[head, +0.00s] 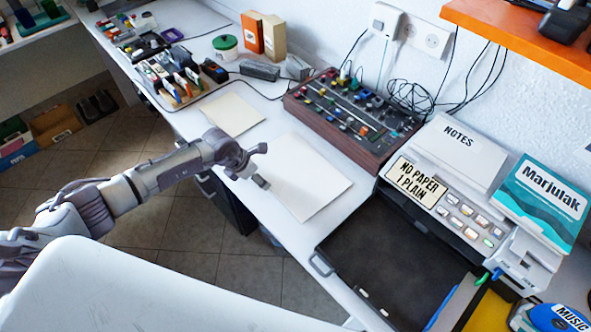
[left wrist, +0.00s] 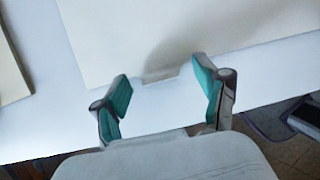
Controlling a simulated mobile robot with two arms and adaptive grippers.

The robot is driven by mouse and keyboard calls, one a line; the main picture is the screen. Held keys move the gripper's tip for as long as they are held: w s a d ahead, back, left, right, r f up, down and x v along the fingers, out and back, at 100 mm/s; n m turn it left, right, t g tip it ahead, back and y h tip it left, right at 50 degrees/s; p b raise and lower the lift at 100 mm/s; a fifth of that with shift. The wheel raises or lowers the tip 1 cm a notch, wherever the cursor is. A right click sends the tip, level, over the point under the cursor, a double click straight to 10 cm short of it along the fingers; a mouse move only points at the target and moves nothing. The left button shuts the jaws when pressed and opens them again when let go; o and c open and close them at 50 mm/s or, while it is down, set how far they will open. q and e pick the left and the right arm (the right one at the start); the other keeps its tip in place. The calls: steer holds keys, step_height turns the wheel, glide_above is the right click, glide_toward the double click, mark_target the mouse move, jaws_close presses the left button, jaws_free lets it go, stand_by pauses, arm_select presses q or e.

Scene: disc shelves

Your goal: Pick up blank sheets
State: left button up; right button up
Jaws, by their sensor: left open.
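Blank white sheets (head: 312,182) lie flat on the white desk in front of the mixer. In the left wrist view the sheets (left wrist: 150,30) fill the top, with their near edge at my fingertips. A smaller cream blank stack (head: 232,114) lies to the left; its corner (left wrist: 10,75) shows at the left of the wrist view. My left gripper (head: 262,166) is open and empty at the left edge of the larger sheets. Its fingers (left wrist: 161,76) are spread wide; I cannot tell whether they touch the paper. My right gripper is not in view.
A printer (head: 465,190) labelled "NO PAPER 1 PLAIN" stands at right, with a dark open tray (head: 385,250) before it. A mixer (head: 352,115) with cables sits behind the sheets. An orange shelf (head: 520,25) overhangs at upper right.

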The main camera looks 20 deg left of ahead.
arm_select(q)
steer(key=shift+w+f, duration=0.1)
steer(key=shift+f, duration=0.05)
steer(key=c, duration=1.3)
